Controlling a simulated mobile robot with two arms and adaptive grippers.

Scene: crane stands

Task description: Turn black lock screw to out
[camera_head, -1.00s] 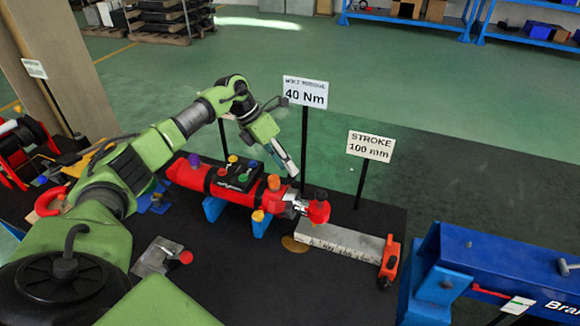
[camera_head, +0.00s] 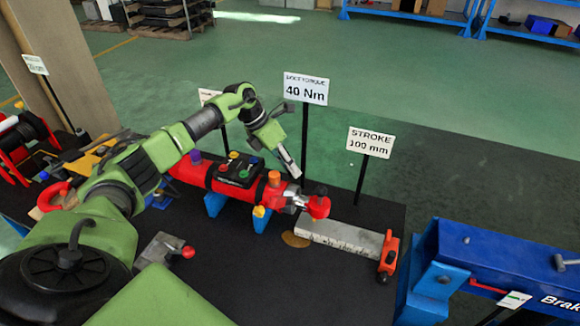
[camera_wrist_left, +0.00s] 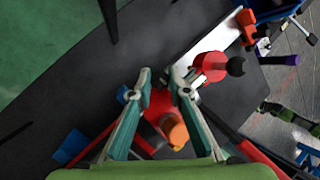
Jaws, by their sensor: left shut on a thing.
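A red cylinder (camera_head: 222,180) lies on blue supports on the black bench. A red end piece (camera_head: 318,207) at its right end carries a small black knob (camera_head: 322,190). The knob also shows in the wrist view (camera_wrist_left: 236,66), to the right of my fingers and apart from them. My left gripper (camera_head: 297,174) reaches down behind the cylinder's right end. In the wrist view its two fingers (camera_wrist_left: 161,80) stand either side of the red cylinder end (camera_wrist_left: 160,101) and are shut on it, though the exact contact is hard to see. My right gripper is not in view.
An orange knob (camera_head: 274,178) sits on the cylinder near my fingers. A grey bar (camera_head: 345,236) with an orange end lies to the right. Sign posts reading 40 Nm (camera_head: 305,88) and STROKE (camera_head: 370,142) stand behind. A blue frame (camera_head: 440,265) stands at the right.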

